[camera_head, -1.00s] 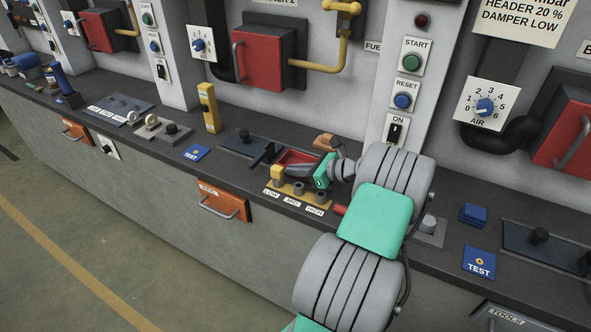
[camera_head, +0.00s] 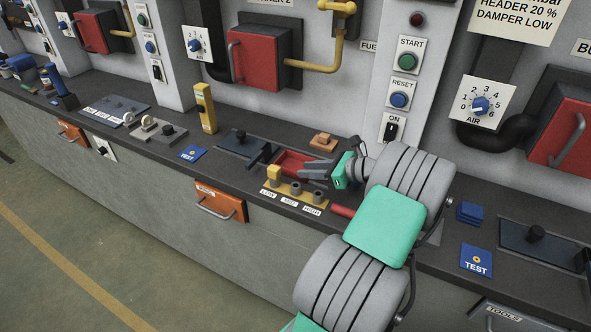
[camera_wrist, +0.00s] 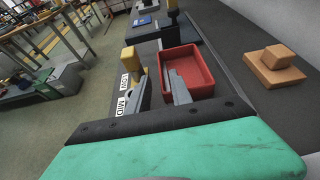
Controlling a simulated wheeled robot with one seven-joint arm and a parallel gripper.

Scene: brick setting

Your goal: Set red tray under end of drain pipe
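The red tray (camera_head: 284,158) sits on the dark counter, behind the yellow strip of knobs. It also shows in the wrist view (camera_wrist: 199,62), upright and empty apart from a finger. My gripper (camera_head: 305,170) reaches in from the right. In the wrist view my two grey fingers (camera_wrist: 160,78) are apart, one outside the tray's left wall and one over its inside, with that wall between them. I cannot tell whether either finger touches it. A black stub like a pipe end (camera_head: 263,156) stands left of the tray beside a dark plate; I cannot confirm it as the drain pipe.
An orange-brown stepped block (camera_head: 322,141) lies behind the tray, near the wall. The yellow strip (camera_head: 305,203) with a yellow knob (camera_head: 274,173) and grey knobs lies along the counter's front edge. An orange drawer (camera_head: 219,205) is below.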

